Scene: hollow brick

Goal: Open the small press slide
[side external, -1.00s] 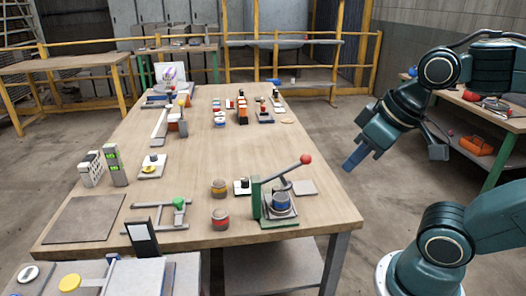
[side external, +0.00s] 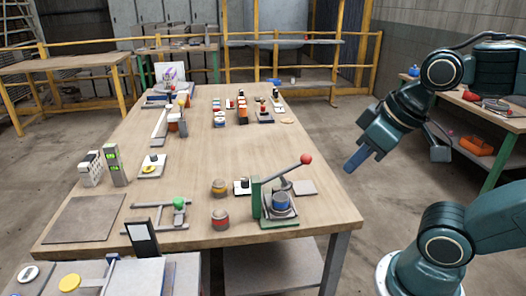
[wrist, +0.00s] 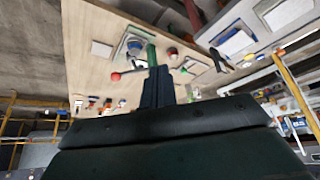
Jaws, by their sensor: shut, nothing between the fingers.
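A green press (side external: 262,200) with a grey lever and a red ball knob (side external: 306,159) stands near the right front edge of the table, a blue-topped part in it. It also shows in the wrist view (wrist: 151,54). A low railed frame with a green-knobbed slide (side external: 179,203) lies to its left; I cannot tell which of the two is the named press slide. My gripper (side external: 354,163) is shut and empty, in the air to the right of the press and apart from it. Its fingers (wrist: 156,88) show in the wrist view.
Red (side external: 220,219) and yellow-banded (side external: 219,187) round parts stand left of the press. A grey plate (side external: 86,219) lies at the table's left front. Several small fixtures stand along the back. The table's middle (side external: 205,150) is mostly clear.

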